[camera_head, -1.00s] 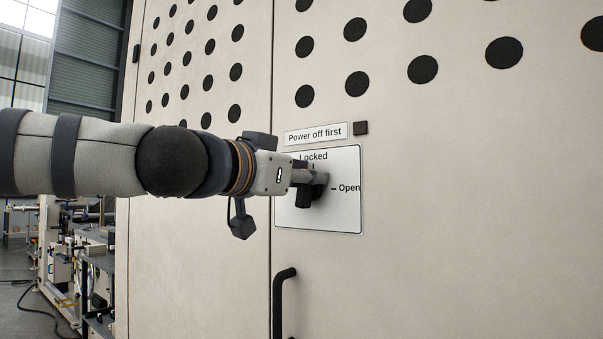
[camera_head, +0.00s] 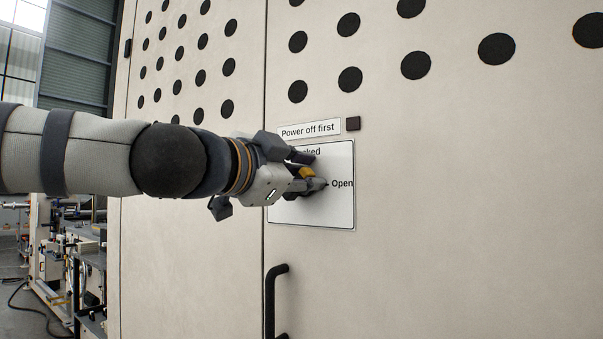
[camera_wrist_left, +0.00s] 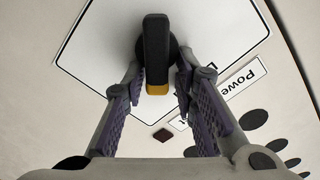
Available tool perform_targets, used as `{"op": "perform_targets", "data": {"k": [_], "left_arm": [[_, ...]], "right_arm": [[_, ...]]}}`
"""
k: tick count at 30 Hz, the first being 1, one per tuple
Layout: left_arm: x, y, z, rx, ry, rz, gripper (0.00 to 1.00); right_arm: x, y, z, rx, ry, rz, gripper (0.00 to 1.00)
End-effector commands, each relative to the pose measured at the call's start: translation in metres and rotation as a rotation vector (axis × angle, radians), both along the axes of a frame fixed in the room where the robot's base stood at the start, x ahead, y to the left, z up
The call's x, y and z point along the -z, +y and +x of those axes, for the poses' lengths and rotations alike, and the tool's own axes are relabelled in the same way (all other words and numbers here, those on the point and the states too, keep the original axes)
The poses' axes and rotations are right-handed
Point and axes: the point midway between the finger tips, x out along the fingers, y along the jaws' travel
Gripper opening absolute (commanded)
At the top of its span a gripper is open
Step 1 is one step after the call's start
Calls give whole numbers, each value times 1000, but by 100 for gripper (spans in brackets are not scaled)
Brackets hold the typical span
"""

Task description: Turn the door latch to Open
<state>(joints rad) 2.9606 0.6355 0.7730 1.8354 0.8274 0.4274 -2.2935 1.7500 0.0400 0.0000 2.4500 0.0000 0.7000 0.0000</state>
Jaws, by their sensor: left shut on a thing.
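The door latch (camera_head: 307,172) is a dark turning handle with a yellow end, on a white plate (camera_head: 310,212) on the cabinet door. My left gripper (camera_head: 309,171) is shut on it, one finger above and one below in the head view. The wrist view shows the latch's black bar (camera_wrist_left: 155,45) between the two purple-padded fingers. Its yellow end is turned at a slant, between the Locked and Open marks. The Open word (camera_head: 342,184) is clear to the right; the Locked word is partly hidden by my gripper. My right gripper is not in view.
A "Power off first" label (camera_head: 309,130) and a small dark square (camera_head: 353,124) are above the plate. A black door handle (camera_head: 272,300) is below it. The door face to the right is clear. Shop equipment (camera_head: 60,250) stands at the lower left.

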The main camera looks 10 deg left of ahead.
Motion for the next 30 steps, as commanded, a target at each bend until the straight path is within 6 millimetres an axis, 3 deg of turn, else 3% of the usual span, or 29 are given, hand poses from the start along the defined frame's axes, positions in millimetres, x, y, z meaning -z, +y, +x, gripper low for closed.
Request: {"op": "perform_targets", "data": {"k": [5, 13, 24, 30], "left_arm": [[7, -4, 0, 11, 9, 16, 0], [14, -9, -1, 12, -118, 368, 0], [15, -9, -1, 13, -127, 391, 0], [22, -11, -1, 14, -235, 688, 0]], "right_arm": [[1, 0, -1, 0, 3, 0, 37], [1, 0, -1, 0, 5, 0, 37], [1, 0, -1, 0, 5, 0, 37], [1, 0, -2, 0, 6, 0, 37]]}}
